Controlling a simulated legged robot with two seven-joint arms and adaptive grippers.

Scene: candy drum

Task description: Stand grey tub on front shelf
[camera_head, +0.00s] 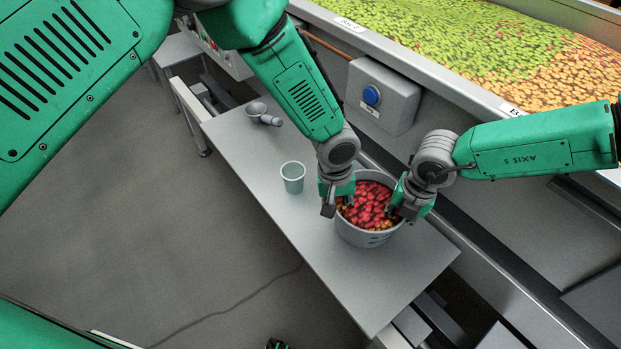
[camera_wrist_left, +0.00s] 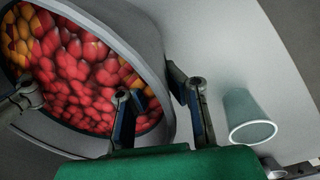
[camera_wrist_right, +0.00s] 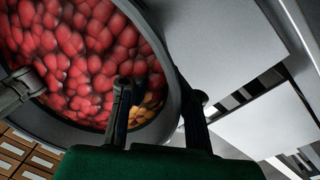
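The grey tub (camera_head: 366,238), full of red and orange candies, stands upright over the right part of the long grey front shelf (camera_head: 262,172). My left gripper (camera_head: 337,197) is at the tub's left rim and my right gripper (camera_head: 408,203) at its right rim. In the left wrist view, my left gripper (camera_wrist_left: 160,100) has one finger inside the tub and one outside, with gaps beside the wall. In the right wrist view, my right gripper (camera_wrist_right: 160,98) straddles the opposite wall likewise. Both look open. The tub's base contact is hard to see.
A pale green cup (camera_head: 293,178) stands on the shelf left of the tub. A grey scoop-like thing (camera_head: 262,114) lies farther left. A box with a blue button (camera_head: 371,96) is on the machine wall behind. The shelf's right end (camera_head: 420,262) is bare.

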